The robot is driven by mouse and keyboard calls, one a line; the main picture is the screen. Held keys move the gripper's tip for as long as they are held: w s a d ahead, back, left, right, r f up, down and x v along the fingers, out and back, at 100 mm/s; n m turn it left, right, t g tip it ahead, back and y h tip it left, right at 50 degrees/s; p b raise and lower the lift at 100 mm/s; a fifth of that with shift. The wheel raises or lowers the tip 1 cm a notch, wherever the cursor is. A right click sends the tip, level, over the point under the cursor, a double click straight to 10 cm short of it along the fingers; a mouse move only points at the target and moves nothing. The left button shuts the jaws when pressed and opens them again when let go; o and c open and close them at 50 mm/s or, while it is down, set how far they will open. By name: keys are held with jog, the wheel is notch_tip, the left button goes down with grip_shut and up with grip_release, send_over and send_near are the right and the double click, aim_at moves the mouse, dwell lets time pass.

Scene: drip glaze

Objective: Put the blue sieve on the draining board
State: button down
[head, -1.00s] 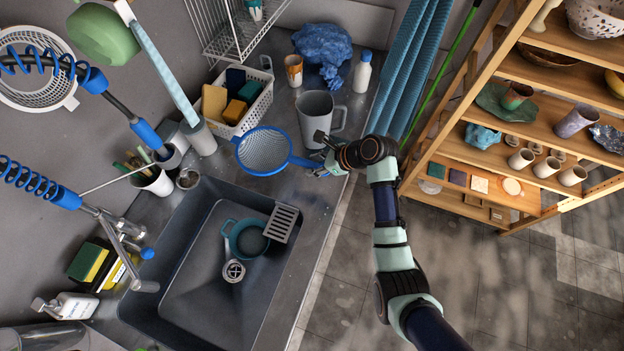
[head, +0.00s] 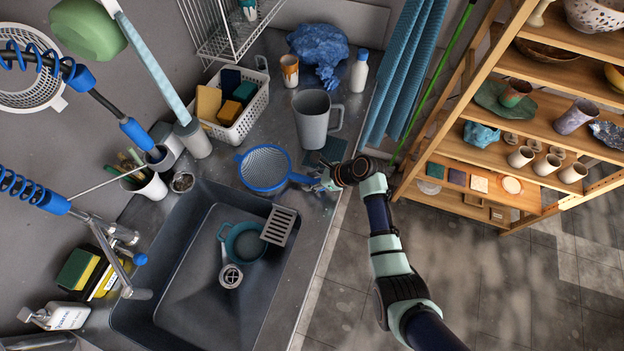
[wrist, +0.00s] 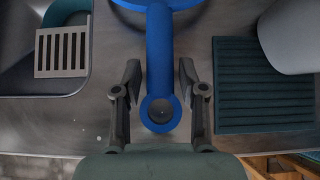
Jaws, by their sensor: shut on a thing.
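The blue sieve (head: 264,167), with a round mesh bowl, is over the counter beside the sink's upper right corner. Its handle points right to my gripper (head: 327,178). In the wrist view my gripper (wrist: 160,95) is shut on the sieve's blue handle (wrist: 160,55), near its ringed end; the bowl is mostly out of that view. I cannot tell how high the sieve is above the counter. The draining board, a dark teal ridged slab (wrist: 262,85), lies right of the handle in the wrist view. In the head view the draining board (head: 333,149) shows just beyond my gripper, partly hidden.
A white basket (head: 235,130) with sponges stands behind the sieve.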

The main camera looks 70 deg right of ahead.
jog(key=c, duration=0.7)
grip_release()
jog(key=shift+o, duration=0.2)
jog(key=shift+r, duration=0.15)
jog(key=p+v, duration=0.3)
jog(key=v, duration=0.9)
jog(key=shift+w, duration=0.1)
